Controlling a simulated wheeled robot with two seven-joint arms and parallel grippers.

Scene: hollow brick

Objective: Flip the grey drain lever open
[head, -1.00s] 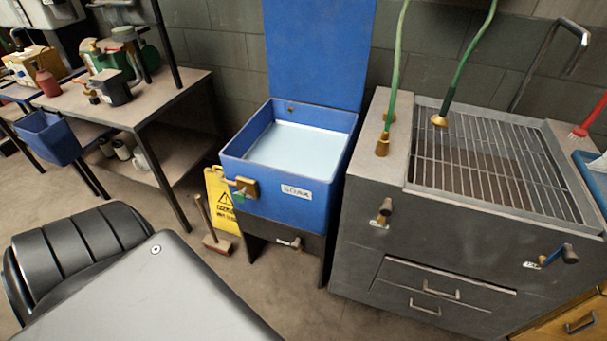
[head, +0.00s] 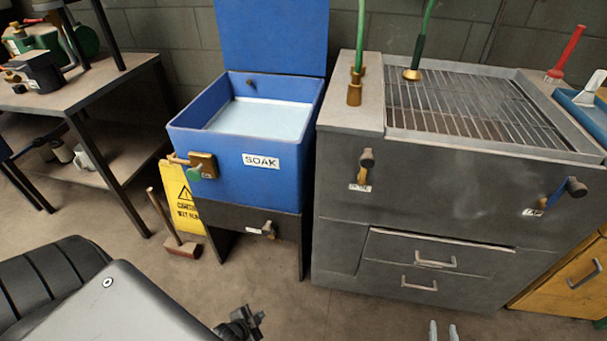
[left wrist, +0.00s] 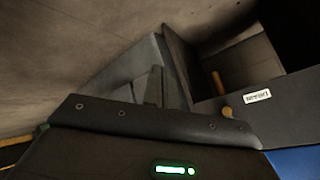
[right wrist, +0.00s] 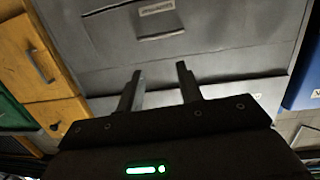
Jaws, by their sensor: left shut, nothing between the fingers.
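The small drain lever (head: 268,229) sticks out of the dark stand under the blue SOAK tub (head: 218,173), beside a white label. In the left wrist view, a brass-coloured fitting (left wrist: 227,112) shows near a label; I cannot tell the lever's angle. My left gripper (head: 250,318) is shut and empty, low in front of the stand and apart from the lever. Its fingers (left wrist: 155,72) are together in the left wrist view. My right gripper (head: 443,328) is open and empty in front of the grey wash unit; its fingers (right wrist: 159,72) stand apart.
A yellow floor sign (head: 183,200) and a brush (head: 180,246) stand left of the stand. Floor in front is clear.

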